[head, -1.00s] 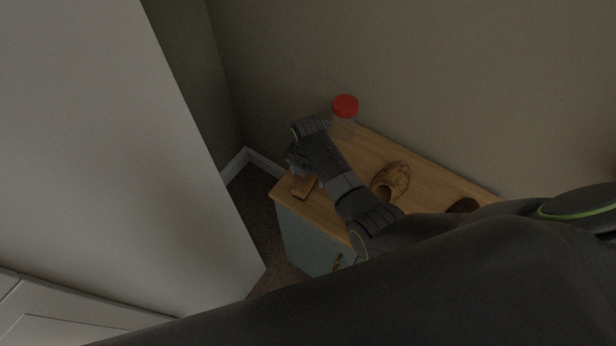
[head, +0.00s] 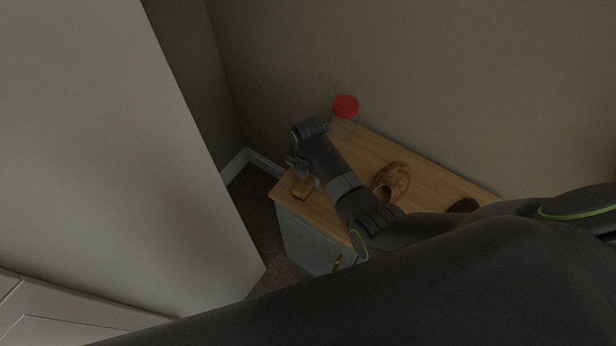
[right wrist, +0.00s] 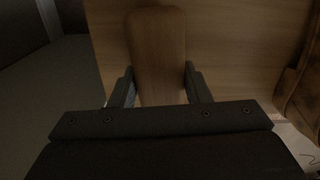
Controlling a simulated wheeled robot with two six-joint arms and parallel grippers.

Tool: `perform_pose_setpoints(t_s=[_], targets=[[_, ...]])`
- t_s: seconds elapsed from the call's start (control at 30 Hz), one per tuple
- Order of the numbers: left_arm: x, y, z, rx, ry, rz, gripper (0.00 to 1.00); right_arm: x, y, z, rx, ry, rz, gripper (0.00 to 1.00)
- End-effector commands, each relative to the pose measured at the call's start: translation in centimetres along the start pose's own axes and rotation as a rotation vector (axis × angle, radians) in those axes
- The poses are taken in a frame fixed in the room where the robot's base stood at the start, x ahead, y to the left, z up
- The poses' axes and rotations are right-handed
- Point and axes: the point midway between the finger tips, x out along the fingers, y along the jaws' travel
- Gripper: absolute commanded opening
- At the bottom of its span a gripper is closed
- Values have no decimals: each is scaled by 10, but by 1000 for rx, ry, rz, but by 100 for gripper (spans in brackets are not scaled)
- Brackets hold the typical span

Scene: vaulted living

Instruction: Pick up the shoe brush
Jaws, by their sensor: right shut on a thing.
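The shoe brush shows as a brown wooden block (head: 303,188) near the left end of the wooden cabinet top (head: 434,187). In the right wrist view its long, rounded wooden back (right wrist: 157,50) lies between the two fingers. My right gripper (head: 305,174) is shut on the brush, with one finger against each side (right wrist: 158,88). The brush appears to be at the level of the top; I cannot tell whether it touches it. The brush's underside is hidden. My left gripper is not in view.
A brown shoe (head: 391,180) stands right of my right forearm, with a dark round thing (head: 463,205) farther right. A red-lidded jar (head: 345,106) stands at the back by the wall. A large pale panel (head: 130,150) rises on the left.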

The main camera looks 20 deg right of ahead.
Motion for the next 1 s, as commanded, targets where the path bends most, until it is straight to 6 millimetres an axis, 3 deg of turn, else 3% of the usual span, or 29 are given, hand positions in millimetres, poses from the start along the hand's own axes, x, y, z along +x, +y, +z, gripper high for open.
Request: perform_pose_setpoints(t_s=[0.17, 0.7, 1.0], targets=[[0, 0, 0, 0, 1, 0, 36, -11, 1, 0, 0, -2, 3, 19], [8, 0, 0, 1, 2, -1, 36, -92, 1, 1, -1, -3, 3, 19], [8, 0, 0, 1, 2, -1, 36, -100, 1, 0, -1, 0, 1, 19]])
